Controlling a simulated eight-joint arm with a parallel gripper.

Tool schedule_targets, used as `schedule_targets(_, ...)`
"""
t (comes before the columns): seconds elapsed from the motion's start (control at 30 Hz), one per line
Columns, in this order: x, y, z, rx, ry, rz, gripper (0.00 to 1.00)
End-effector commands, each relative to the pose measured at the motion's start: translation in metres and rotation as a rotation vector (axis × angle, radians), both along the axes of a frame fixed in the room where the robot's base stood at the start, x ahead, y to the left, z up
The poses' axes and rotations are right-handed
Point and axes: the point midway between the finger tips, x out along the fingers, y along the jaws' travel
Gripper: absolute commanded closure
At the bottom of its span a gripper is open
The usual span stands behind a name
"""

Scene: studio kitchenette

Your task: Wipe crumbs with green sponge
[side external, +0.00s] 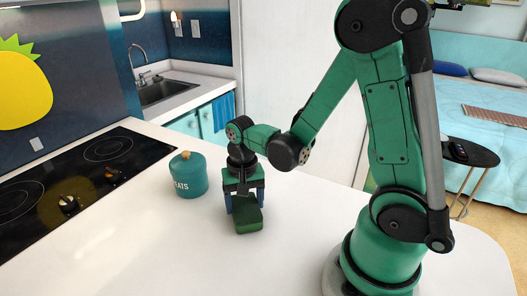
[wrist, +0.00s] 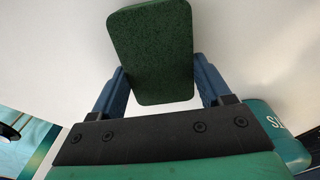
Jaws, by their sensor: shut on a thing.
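The green sponge (side external: 248,220) is a dark green block with rounded corners, low at the white counter in the side view. My gripper (side external: 244,203) points down with its blue fingers on either side of the sponge, shut on it. In the wrist view the sponge (wrist: 152,52) shows its speckled face between the two blue fingers of my gripper (wrist: 160,85). I cannot tell whether the sponge touches the counter. I see no crumbs in either view.
A teal lidded canister (side external: 188,175) stands on the counter left of my gripper; it also shows in the wrist view (wrist: 278,130). A black cooktop (side external: 75,178) with knobs lies further left. The white counter (side external: 170,250) is clear in front.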

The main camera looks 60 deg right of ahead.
Motion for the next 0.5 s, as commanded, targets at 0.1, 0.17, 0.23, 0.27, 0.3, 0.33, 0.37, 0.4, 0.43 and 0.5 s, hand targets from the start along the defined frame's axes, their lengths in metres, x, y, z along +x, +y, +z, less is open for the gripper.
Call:
schedule_targets(0.1, 0.0, 0.012, 0.002, 0.0, 0.0, 0.004, 0.78)
schedule_targets(0.17, 0.001, 0.017, -0.001, 0.0, 0.0, 0.004, 0.78)
schedule_targets(0.23, 0.0, 0.023, 0.001, 0.0, 0.0, 0.004, 0.78)
schedule_targets(0.27, 0.0, 0.026, 0.001, 0.0, 0.0, 0.004, 0.78)
schedule_targets(0.3, 0.0, 0.03, 0.0, 0.001, 0.001, 0.004, 0.78)
schedule_targets(0.33, 0.0, 0.029, 0.001, 0.0, 0.0, 0.001, 0.78)
schedule_targets(0.37, 0.001, 0.028, 0.002, 0.0, 0.0, 0.0, 0.78)
schedule_targets(0.4, 0.0, 0.028, 0.012, 0.0, 0.0, -0.001, 0.78)
schedule_targets(0.43, -0.001, 0.028, 0.019, 0.0, 0.0, -0.001, 0.78)
schedule_targets(0.5, -0.001, 0.028, 0.025, 0.0, 0.0, -0.001, 0.78)
